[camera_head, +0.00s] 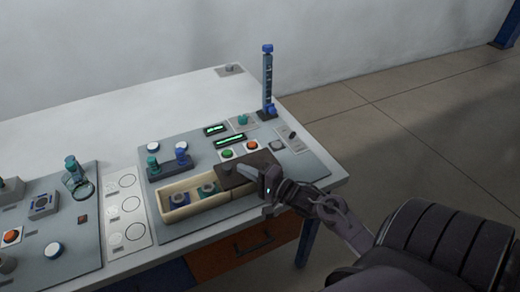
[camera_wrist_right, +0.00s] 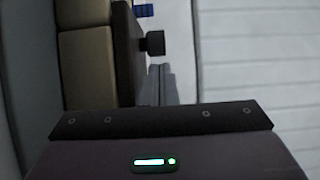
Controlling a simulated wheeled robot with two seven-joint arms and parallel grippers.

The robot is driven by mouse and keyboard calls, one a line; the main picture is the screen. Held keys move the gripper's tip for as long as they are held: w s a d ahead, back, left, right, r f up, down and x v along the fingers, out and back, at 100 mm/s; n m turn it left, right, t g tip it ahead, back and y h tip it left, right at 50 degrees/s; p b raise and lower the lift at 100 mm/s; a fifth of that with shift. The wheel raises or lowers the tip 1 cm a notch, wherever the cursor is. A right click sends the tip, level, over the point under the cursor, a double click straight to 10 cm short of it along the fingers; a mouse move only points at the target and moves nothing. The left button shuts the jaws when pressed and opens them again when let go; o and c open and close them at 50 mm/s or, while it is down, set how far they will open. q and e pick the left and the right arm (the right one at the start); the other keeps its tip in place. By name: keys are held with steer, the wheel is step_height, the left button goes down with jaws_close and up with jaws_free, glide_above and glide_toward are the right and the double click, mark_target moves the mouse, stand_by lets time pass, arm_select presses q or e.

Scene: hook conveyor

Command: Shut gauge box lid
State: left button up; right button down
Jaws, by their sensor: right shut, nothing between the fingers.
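The beige gauge box (camera_head: 166,213) sits near the table's front edge in the head view. Its left part is open, and round teal and blue pieces show inside. The dark brown lid (camera_head: 258,163) lies over the box's right part and is partly hidden by my gripper. My right gripper (camera_head: 268,192) is shut and empty at the lid's near right side. In the right wrist view, the lid (camera_wrist_right: 124,50) lies along the beige box (camera_wrist_right: 86,60), and its dark knob (camera_wrist_right: 155,43) stands out just beyond my grey fingers (camera_wrist_right: 163,84). I cannot tell whether the fingers touch the lid.
Behind the box are a green button (camera_head: 227,153), an orange button (camera_head: 252,145) and lit displays (camera_head: 229,140). A tall blue post (camera_head: 267,80) stands at the back right. A dark block with teal and blue knobs (camera_head: 170,168) stands behind the box's open part. The table's back left is clear.

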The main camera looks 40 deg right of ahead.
steer(key=shift+w+a, duration=0.2)
steer(key=shift+a, duration=0.1)
steer(key=shift+a, duration=0.3)
steer(key=a+p, duration=0.1)
steer(key=a, duration=0.1)
steer(key=w+a+p, duration=0.1)
steer(key=a, duration=0.3)
steer(key=shift+w+a+r+p, duration=0.2)
steer(key=shift+w+a+p, duration=0.15)
steer(key=shift+p, duration=0.05)
steer(key=a, duration=0.3)
steer(key=w+a, duration=0.1)
steer(key=a, duration=0.2)
steer(key=w+a+p, duration=0.1)
steer(key=a, duration=0.3)
steer(key=shift+w+f, duration=0.2)
steer(key=shift+a, duration=0.45)
